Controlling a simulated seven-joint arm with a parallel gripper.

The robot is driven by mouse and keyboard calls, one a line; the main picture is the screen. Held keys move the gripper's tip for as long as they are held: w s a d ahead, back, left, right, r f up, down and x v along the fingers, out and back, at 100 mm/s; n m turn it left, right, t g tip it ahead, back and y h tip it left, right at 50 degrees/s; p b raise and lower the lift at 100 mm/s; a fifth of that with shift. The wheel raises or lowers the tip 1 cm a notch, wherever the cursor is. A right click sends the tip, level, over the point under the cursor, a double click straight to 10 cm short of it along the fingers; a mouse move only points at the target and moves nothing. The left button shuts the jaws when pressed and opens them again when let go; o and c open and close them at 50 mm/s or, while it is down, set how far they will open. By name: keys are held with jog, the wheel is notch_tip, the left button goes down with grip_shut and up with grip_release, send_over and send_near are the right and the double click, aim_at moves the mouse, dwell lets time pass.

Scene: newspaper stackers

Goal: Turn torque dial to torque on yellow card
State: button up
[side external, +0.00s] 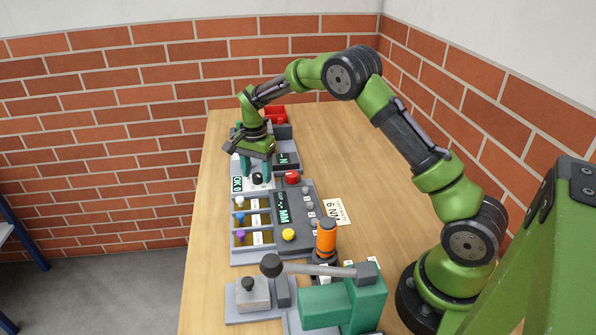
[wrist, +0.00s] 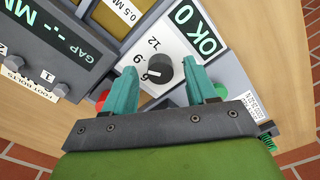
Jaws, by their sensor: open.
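The torque dial (wrist: 160,70) is a black knob on a white plate in the wrist view, with 12, 9 and 6 readable around it. Its pale pointer mark faces left and slightly down, near the 6; the exact setting is hard to tell. In the side view the dial (side external: 258,179) is small and dark. My gripper (wrist: 161,66) is open, with one teal fingertip on each side of the dial; I cannot tell if either touches it. It also shows in the side view (side external: 247,172). The pale yellow card (side external: 337,211) lies on the table and reads 6 NM.
A green button (wrist: 220,90) and a red one (wrist: 102,101) are close to the fingers. A GAP panel (wrist: 65,40), an orange-handled tool (side external: 326,238) and a lever press (side external: 340,300) stand nearby. The table's right side is clear.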

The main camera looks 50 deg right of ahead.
jog(key=shift+f, duration=0.3)
jog(key=c, duration=1.1)
jog(key=shift+o, duration=0.2)
jog(key=shift+n, duration=0.3)
jog(key=n, duration=0.5)
jog(key=shift+n, duration=0.3)
jog(key=n, duration=0.5)
jog(key=shift+n, duration=0.3)
